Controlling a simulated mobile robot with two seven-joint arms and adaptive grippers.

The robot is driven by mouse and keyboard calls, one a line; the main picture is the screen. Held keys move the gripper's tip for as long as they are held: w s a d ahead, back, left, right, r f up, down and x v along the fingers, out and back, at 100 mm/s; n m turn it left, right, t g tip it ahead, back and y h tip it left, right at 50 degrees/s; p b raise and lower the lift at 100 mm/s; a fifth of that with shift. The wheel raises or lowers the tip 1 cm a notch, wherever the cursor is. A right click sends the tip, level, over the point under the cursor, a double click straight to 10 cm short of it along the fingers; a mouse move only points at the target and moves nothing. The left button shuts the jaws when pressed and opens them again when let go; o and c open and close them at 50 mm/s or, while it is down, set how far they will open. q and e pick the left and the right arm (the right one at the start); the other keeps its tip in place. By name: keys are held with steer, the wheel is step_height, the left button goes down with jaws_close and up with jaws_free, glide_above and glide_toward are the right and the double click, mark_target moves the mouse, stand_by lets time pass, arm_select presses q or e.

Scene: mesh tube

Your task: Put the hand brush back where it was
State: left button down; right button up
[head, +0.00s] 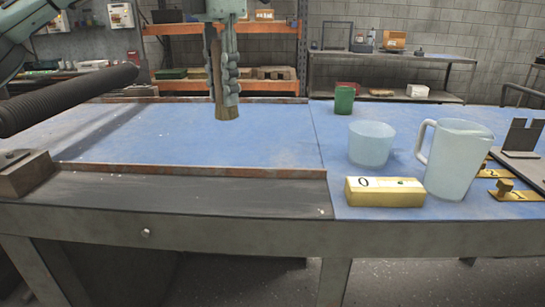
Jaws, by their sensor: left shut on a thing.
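My left gripper (222,92) points straight down at the top centre, above the blue table top (200,135). It is shut on a brown, wood-coloured piece, which I take for the hand brush (228,113). The fingers cover much of it, and only its lower end and a strip between the fingers show clearly. Its lower end appears to be above the table, but the exact gap is hard to tell. My right gripper is out of view.
A dark ribbed cylinder (65,98) slants in at left. At right stand a yellow block marked 0 (385,192), a translucent tub (371,145), a pitcher (458,160) and a green cup (344,99). A raised rim (190,171) edges a dark front strip. The blue middle is clear.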

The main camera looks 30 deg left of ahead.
arm_select(q)
steer(key=shift+s, duration=0.55)
steer(key=shift+d+f, duration=0.1)
steer(key=shift+f, duration=0.05)
steer(key=w+d+f, duration=0.1)
steer(key=w+f, duration=0.1)
steer(key=w, duration=0.1)
steer(key=w+d+f, duration=0.1)
steer(key=w+f, duration=0.1)
steer(key=w, duration=0.2)
steer(key=w+d+f, duration=0.1)
steer(key=w+f, duration=0.1)
steer(key=w, duration=0.1)
steer(key=shift+w+d+f, duration=0.3)
steer(key=shift+f, duration=2.15)
steer(key=c, duration=1.2)
jaws_free()
step_height(320, 180, up, 12)
steer(key=shift+r, duration=0.15)
